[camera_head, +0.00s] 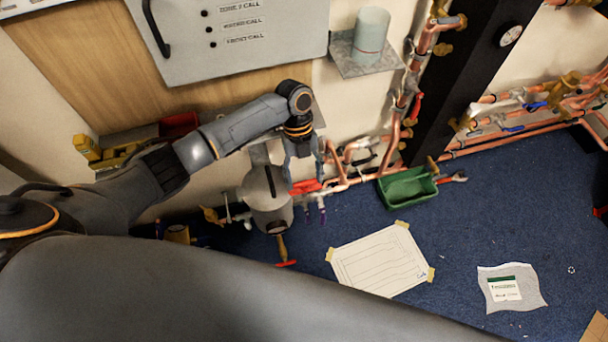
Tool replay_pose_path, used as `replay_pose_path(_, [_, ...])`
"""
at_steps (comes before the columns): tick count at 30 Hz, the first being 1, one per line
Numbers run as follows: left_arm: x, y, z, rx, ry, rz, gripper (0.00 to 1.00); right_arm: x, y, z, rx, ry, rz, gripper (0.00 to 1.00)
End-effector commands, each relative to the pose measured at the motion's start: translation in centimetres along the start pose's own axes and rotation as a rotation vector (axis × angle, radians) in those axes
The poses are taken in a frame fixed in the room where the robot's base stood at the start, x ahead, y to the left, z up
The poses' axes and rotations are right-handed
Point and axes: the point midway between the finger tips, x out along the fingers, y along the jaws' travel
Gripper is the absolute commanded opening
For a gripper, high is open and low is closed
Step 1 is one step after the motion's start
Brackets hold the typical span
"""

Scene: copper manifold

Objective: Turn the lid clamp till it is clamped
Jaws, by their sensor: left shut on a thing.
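A pale grey vessel (268,207) with a dark slot or bar on its top stands near the wall, left of centre. A red lever (306,187), which looks like the lid clamp's handle, lies at its right upper edge. My left gripper (305,175) reaches down from above, shut, with its fingertips at this red lever. The exact grip is small and partly hidden by the fingers, and I cannot tell the clamp's angle. My right gripper is not in view.
Copper pipes (395,135) with valves run along the wall to the right. A green tray (407,187) sits on the blue floor beside them. A taped paper sheet (381,258) and a printed packet (511,289) lie on the floor. A large grey arm link of mine crosses the foreground.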

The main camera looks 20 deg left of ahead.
Motion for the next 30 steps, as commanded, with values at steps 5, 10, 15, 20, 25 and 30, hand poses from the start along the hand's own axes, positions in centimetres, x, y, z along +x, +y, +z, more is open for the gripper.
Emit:
replay_pose_path(5, [0.2, 0.1, -0.1, 0.005, 0.003, 0.003, 0.85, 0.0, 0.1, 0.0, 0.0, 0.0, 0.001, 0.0])
replay_pose_path(10, [0.1, 0.0, -0.1, 0.003, 0.002, 0.002, 0.85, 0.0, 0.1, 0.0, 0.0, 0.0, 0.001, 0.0])
replay_pose_path(15, [-0.2, 0.0, 0.0, 0.002, 0.0, 0.0, 0.85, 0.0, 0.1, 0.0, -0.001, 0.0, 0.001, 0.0])
replay_pose_path(20, [-2.2, -0.1, 0.0, 0.002, -0.002, -0.002, 0.85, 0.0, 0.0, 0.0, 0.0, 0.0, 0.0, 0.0])
replay_pose_path(25, [-5.8, -0.1, 0.0, 0.004, -0.002, -0.002, 0.85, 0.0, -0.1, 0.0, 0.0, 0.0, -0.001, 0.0])
replay_pose_path(30, [-9.2, -0.1, 0.0, 0.003, -0.001, -0.001, 0.85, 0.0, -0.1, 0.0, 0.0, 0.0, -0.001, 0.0])
